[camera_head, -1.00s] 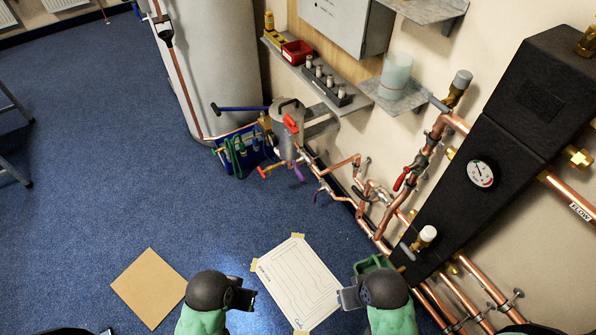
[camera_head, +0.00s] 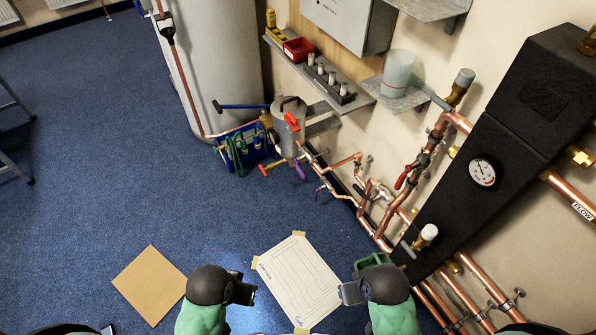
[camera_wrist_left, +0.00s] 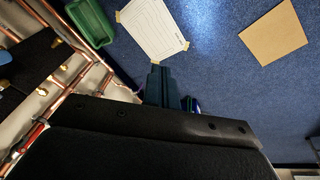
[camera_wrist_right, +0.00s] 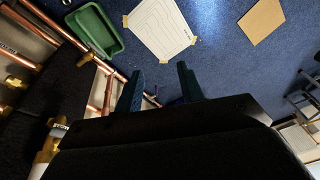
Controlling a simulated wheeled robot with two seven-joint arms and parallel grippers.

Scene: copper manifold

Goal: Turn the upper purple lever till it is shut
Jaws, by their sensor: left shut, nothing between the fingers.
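The upper purple lever (camera_head: 300,171) is a small handle on the copper pipework near the grey cylinder in the head view. It hangs down at a slant from its pipe. A second purple lever (camera_head: 318,192) sits just below and to its right. My left gripper (camera_head: 243,291) is low in the head view, well away from both levers. Its fingers (camera_wrist_left: 161,85) are together and empty in the left wrist view. My right gripper (camera_head: 349,293) is also low and far from the levers. Its fingers (camera_wrist_right: 162,85) are spread and empty in the right wrist view.
Copper pipes with a red lever (camera_head: 403,178) run along the wall on the right, beside a black casing (camera_head: 500,150). A grey shelf (camera_head: 352,102) juts out above the pipework. A white sheet (camera_head: 298,278) and a brown board (camera_head: 150,284) lie below.

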